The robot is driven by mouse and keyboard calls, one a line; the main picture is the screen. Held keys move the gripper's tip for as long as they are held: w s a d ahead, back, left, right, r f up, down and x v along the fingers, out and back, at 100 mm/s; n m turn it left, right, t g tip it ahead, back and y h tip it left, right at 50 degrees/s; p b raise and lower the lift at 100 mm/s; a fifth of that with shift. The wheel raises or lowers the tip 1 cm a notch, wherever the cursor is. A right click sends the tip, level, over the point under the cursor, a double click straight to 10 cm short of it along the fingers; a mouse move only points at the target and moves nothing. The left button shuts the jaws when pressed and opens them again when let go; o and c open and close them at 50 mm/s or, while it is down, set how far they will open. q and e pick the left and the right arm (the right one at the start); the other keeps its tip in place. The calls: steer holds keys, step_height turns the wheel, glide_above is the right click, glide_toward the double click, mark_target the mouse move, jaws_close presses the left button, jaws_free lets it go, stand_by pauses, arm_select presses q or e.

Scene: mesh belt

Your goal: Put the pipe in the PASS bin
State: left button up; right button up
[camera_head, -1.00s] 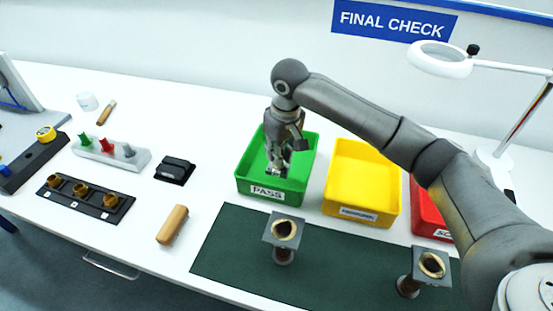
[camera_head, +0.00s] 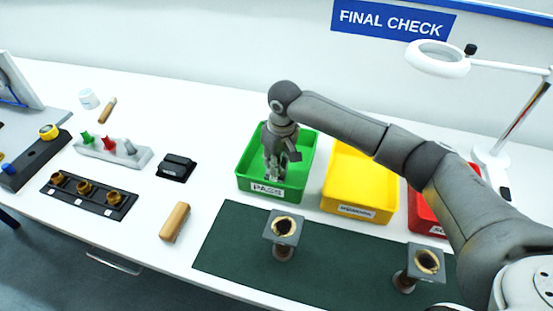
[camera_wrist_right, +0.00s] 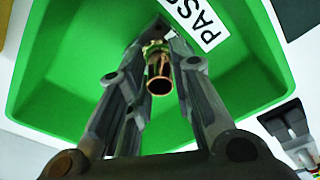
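The green PASS bin (camera_head: 306,160) stands on the table, its label facing the front. My right gripper (camera_head: 272,176) points down inside its outline in the head view. In the right wrist view, a short copper pipe (camera_wrist_right: 159,74) with a brass-coloured fitting sits between the fingertips of my right gripper (camera_wrist_right: 161,45). The fingers close in on it from both sides, and its open end faces the wrist camera. The green bin floor (camera_wrist_right: 85,60) shows behind it. The pipe is hard to make out in the head view. My left gripper is not in view.
A yellow bin (camera_head: 352,205) and a red bin (camera_head: 424,222) stand right of the green one. A wooden block (camera_head: 175,222) and a black holder (camera_head: 88,194) lie left.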

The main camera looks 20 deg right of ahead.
mark_target(280, 175)
steer(key=shift+o, duration=1.3)
step_height(280, 175, up, 12)
steer(key=s+b, duration=0.1)
steer(key=shift+s+d+b, duration=0.2)
steer(key=shift+d+b, duration=0.05)
steer(key=shift+b, duration=0.15)
steer(key=shift+r, duration=0.1)
